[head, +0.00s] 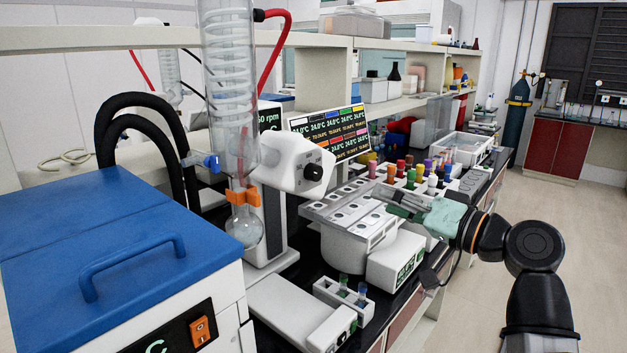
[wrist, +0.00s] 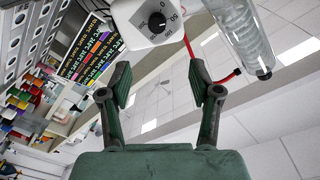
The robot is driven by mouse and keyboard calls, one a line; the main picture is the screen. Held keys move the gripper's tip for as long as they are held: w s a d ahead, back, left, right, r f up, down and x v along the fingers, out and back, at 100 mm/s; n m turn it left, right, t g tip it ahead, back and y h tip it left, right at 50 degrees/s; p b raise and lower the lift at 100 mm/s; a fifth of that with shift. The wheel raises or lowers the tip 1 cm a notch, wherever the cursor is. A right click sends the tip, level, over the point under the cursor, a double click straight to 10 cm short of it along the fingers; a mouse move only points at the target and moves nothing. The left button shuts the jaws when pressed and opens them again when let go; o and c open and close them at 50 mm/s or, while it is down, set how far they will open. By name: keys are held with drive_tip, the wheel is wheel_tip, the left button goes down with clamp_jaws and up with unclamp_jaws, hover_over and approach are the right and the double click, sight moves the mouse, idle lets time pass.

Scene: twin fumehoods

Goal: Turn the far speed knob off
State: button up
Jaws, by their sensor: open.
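A black round speed knob (head: 313,172) is on the white angled head (head: 285,160) of a rotary evaporator, beside its glass condenser (head: 228,90). In the wrist view the knob (wrist: 157,22) shows at the top, with dial marks around it. My gripper (head: 388,203) is to the right of this knob, above the block with round wells. In the wrist view my gripper (wrist: 159,85) is open and empty, its fingers spread below the knob and apart from it. A second coiled condenser (head: 170,62) stands behind the shelf; no knob shows on it.
A blue-lidded box (head: 95,235) with a handle fills the left front. A screen of temperature readings (head: 330,130) stands behind the well block (head: 350,212). Colored-cap vials (head: 425,175) and a small vial rack (head: 343,298) are nearby. A red hose (head: 284,50) hangs by the condenser.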

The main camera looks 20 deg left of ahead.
sight(318, 175)
drive_tip(key=p+x, duration=0.1)
drive_tip(key=x, duration=0.4)
drive_tip(key=p+x, duration=0.1)
drive_tip(key=x, duration=0.4)
drive_tip(key=p+x, duration=0.1)
drive_tip(key=x, duration=0.5)
drive_tip(key=shift+w+d+p, duration=0.1)
drive_tip(key=shift+w+p, duration=0.25)
drive_tip(key=shift+w+a+f, duration=0.1)
drive_tip(key=shift+w+a, duration=0.15)
drive_tip(key=shift+a, duration=0.3)
drive_tip(key=c, duration=1.1)
